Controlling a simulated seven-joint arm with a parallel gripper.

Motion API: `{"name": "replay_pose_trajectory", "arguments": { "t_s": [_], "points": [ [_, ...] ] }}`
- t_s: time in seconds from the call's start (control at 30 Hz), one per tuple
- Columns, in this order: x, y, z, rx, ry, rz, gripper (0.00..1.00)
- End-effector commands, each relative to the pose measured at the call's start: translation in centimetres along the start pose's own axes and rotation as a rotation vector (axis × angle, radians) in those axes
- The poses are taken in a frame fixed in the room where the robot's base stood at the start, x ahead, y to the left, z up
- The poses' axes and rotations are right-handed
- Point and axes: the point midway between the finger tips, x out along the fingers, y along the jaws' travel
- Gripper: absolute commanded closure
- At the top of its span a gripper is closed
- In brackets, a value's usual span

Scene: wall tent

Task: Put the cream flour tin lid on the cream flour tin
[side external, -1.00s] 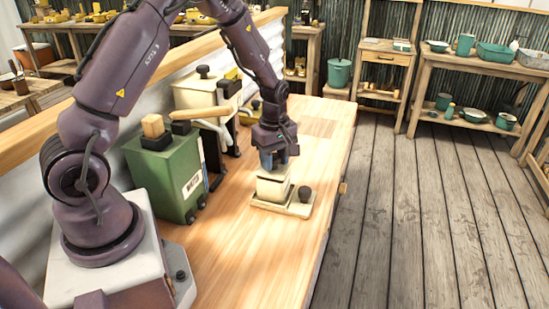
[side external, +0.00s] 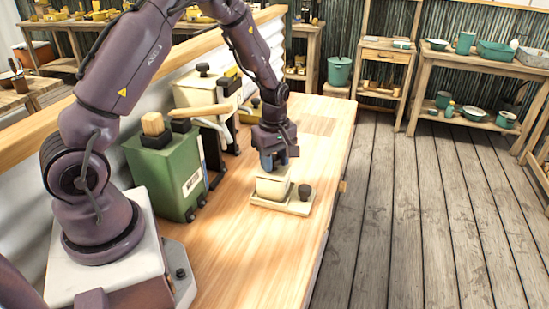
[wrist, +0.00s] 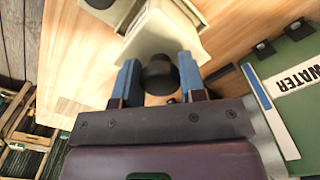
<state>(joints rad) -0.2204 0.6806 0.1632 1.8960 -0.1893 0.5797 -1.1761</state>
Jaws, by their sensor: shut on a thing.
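In the wrist view, the blue fingers of my gripper (wrist: 160,82) are shut on the dark knob of the cream flour tin lid (wrist: 158,74). The lid (side external: 272,179) is at the tin's top, and any gap between them is too small to tell. The fingers hide the knob in the side view.
A dark knob (side external: 304,191) stands up on the cream base (side external: 293,208), right of the tin. A green water container (side external: 172,175) and a larger cream tin (side external: 198,92) with a dark-knobbed lid stand to the left. The bench front (side external: 255,260) is clear.

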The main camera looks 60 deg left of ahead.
Motion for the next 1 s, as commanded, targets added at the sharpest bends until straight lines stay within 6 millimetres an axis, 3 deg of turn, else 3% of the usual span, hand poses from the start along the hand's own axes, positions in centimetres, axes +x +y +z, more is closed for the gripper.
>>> {"name": "replay_pose_trajectory", "arguments": {
  "t_s": [0.4, 0.43, 0.57, 0.87, 1.0],
  "points": [
    [0.2, 0.0, 0.0, 0.001, 0.001, 0.001, 0.86],
    [0.2, 0.0, 0.0, 0.001, 0.001, 0.001, 0.60],
    [0.1, 0.0, 0.0, 0.001, 0.001, 0.001, 0.32],
    [0.0, 0.0, 0.0, 0.001, 0.001, 0.001, 0.32],
    [-1.5, 0.1, 0.0, 0.001, 0.002, 0.004, 0.32]
  ]
}}
